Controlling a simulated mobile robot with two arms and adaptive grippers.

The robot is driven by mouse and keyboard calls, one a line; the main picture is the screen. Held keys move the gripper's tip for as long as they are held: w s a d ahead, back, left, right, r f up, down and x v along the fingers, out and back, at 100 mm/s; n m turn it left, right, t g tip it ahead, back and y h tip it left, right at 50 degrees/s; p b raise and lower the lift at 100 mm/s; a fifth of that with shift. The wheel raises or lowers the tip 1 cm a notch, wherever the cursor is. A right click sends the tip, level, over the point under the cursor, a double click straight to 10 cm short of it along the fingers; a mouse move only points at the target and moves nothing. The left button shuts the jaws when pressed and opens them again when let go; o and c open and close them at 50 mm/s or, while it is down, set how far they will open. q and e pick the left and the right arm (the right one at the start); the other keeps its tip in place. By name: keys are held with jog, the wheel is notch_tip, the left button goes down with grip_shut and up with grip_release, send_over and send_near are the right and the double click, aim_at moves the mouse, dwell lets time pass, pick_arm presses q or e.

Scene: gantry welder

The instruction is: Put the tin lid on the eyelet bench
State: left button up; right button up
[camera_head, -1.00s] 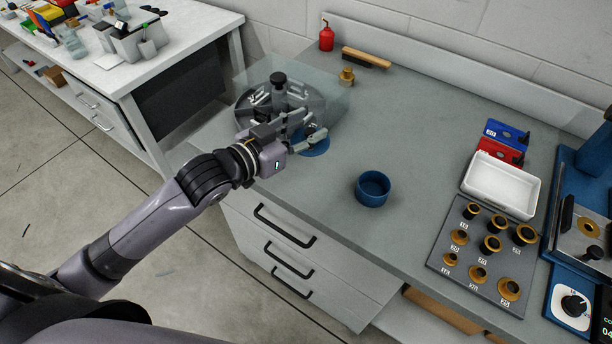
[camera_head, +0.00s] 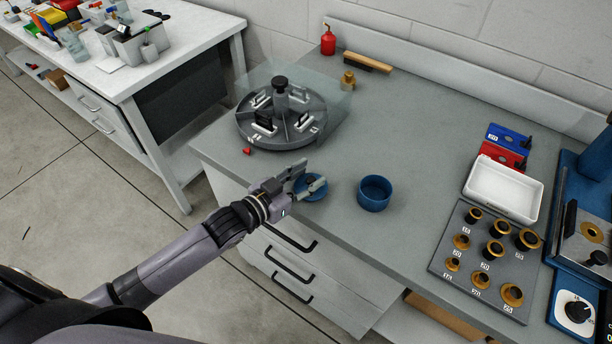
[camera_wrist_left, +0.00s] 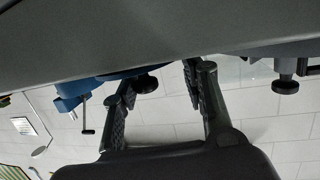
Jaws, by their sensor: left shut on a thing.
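The tin lid (camera_head: 312,194) is a blue disc with a dark knob, in the head view left of the tin. My left gripper (camera_head: 310,179) is shut on the lid near the bench's front edge. In the wrist view the picture is upside down, and the lid's blue rim (camera_wrist_left: 135,72) shows close to the bench top beside my fingers (camera_wrist_left: 165,85). Whether the lid touches the bench cannot be told. The open blue tin (camera_head: 374,193) stands upright on the grey eyelet bench (camera_head: 400,130), just right of the lid. My right gripper is not in view.
A round grey carousel (camera_head: 280,125) with a clear guard stands behind my left gripper, with a small red piece (camera_head: 247,151) by it. A white tray (camera_head: 503,188), a board of brass dies (camera_head: 485,262) and a blue press (camera_head: 585,190) stand right. The bench middle is clear.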

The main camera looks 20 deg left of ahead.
pick_arm(q)
jog(key=o, duration=1)
jog(key=shift+f, duration=0.1)
jog(key=shift+c, duration=0.2)
jog(key=shift+s, duration=0.1)
jog(key=v, duration=1.2)
jog(key=shift+r+b, duration=0.2)
jog(key=shift+b, duration=0.25)
